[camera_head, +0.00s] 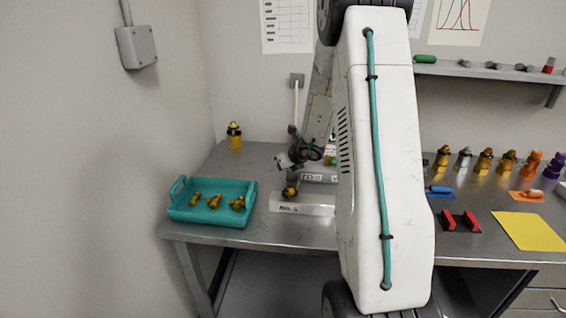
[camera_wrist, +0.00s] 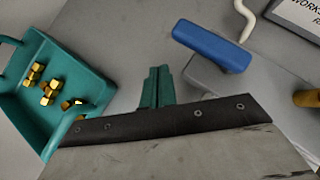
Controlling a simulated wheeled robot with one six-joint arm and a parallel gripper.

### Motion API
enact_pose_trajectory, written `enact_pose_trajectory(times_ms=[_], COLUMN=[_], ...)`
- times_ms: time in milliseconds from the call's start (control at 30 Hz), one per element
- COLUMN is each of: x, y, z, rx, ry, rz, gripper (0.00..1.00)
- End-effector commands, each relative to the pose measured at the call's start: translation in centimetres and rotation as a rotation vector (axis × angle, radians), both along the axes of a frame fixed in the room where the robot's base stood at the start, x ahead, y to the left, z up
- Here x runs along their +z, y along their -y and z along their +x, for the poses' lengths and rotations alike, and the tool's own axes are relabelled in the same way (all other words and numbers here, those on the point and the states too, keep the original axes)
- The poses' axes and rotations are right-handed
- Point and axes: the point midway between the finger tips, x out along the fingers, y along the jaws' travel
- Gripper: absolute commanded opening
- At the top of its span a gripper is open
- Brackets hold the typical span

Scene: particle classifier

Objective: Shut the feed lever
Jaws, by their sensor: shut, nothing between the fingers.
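The feed lever appears to be the blue handle (camera_wrist: 211,46) in the wrist view, lying slanted above a grey housing (camera_wrist: 232,88). I cannot make it out in the head view, where my arm covers part of the machine. My gripper (camera_wrist: 158,72) shows its green fingers together and empty, to the left of and below the blue handle in the picture, apart from it. In the head view my gripper (camera_head: 284,160) hangs over the table beside the machine, near a grey block with a white label (camera_head: 313,177).
A teal tray (camera_head: 178,212) with several gold parts stands at the left; it also shows in the wrist view (camera_wrist: 98,88). A white block labelled No. 1 (camera_head: 310,211) is at the front. Several coloured fittings, red blocks (camera_head: 459,221) and a yellow sheet (camera_head: 528,231) are at the right.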

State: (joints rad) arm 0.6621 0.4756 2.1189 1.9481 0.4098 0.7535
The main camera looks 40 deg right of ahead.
Motion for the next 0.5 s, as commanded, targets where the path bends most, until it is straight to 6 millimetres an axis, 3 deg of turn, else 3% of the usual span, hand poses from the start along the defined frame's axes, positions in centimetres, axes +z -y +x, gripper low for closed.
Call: enact_pose_trajectory(times_ms=[300,500], x=[4.7,6.5], y=[-3.2,-4.6], z=[-3.5,-4.8], rx=[-0.008,-0.01], ry=[0.003,0.0], rz=[-0.004,-0.001], gripper=[0.0,0.0])
